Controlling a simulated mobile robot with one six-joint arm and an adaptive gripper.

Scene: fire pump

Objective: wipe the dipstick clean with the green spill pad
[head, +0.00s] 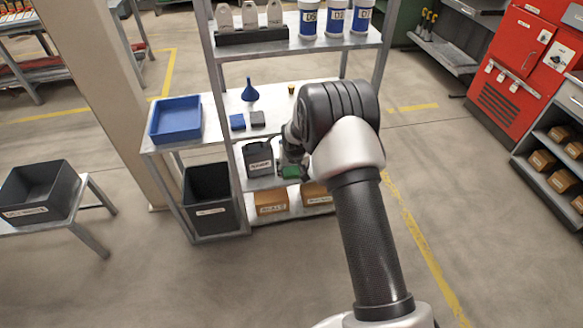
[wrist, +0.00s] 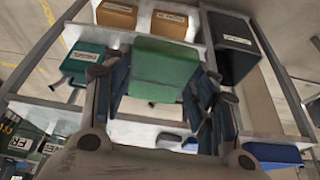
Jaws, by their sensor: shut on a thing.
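My gripper (head: 292,158) is at the middle shelf of the rack, beside a black labelled jug (head: 258,158). In the wrist view its fingers (wrist: 155,88) are shut on the green spill pad (wrist: 165,70), which hangs between them as a folded block. The pad also shows as a small green patch (head: 291,171) under the gripper in the head view. I cannot make out the dipstick in either view. My arm hides part of the shelf on the right.
A blue tray (head: 176,119) and a blue funnel (head: 250,91) stand on the shelf above. A black bin (head: 211,203) and brown boxes (head: 271,202) are below. A teal labelled container (wrist: 84,63) shows in the wrist view. Open floor lies to the right.

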